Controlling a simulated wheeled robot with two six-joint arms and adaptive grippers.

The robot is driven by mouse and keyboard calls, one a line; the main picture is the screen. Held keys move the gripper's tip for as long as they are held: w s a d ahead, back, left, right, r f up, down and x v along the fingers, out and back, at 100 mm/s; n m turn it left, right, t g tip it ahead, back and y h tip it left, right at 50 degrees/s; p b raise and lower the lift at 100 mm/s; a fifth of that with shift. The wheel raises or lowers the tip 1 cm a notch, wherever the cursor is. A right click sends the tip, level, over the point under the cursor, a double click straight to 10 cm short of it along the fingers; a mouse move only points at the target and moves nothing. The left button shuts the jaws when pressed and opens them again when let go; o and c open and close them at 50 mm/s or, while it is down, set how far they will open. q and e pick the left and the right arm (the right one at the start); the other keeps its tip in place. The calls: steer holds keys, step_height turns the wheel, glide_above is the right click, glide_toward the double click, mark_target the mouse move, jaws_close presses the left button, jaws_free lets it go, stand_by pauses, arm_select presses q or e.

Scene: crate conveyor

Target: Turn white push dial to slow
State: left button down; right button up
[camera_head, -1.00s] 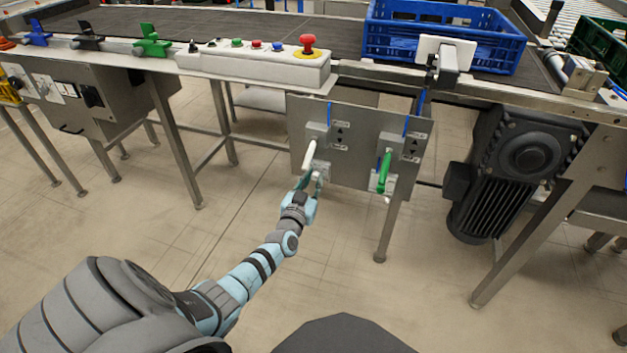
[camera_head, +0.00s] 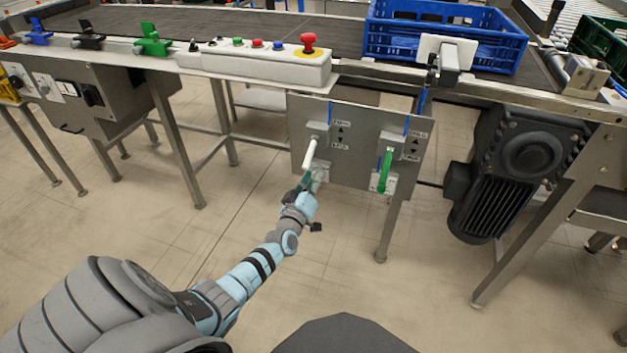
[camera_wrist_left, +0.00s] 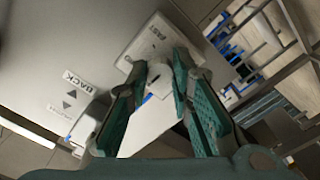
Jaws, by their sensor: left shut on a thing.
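The white push dial (camera_wrist_left: 157,72) sits on a light plate (camera_wrist_left: 155,38) marked FAST. My left gripper (camera_wrist_left: 160,75) has its two green fingers on either side of the dial, shut on it. In the head view my left gripper (camera_head: 308,182) is at the lower left of the grey panel (camera_head: 360,120), just below the white lever (camera_head: 310,154), and hides most of the dial. A broad white shape, probably the lever, lies between the fingers in the wrist view. Which mark the dial points to cannot be told. My right gripper is out of view.
A green lever (camera_head: 385,172) and another light plate (camera_head: 383,183) are on the panel's right. A control box (camera_head: 255,65) with a red stop button (camera_head: 308,43) is above. A black motor (camera_head: 510,165) stands at right. A blue crate (camera_head: 444,35) is on the conveyor.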

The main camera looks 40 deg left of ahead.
arm_select(q)
steer(key=shift+f+n, duration=0.1)
steer(key=shift+n, duration=0.2)
stand_by(0.4)
steer(key=c, duration=1.4)
jaws_free()
steer(key=v, duration=1.2)
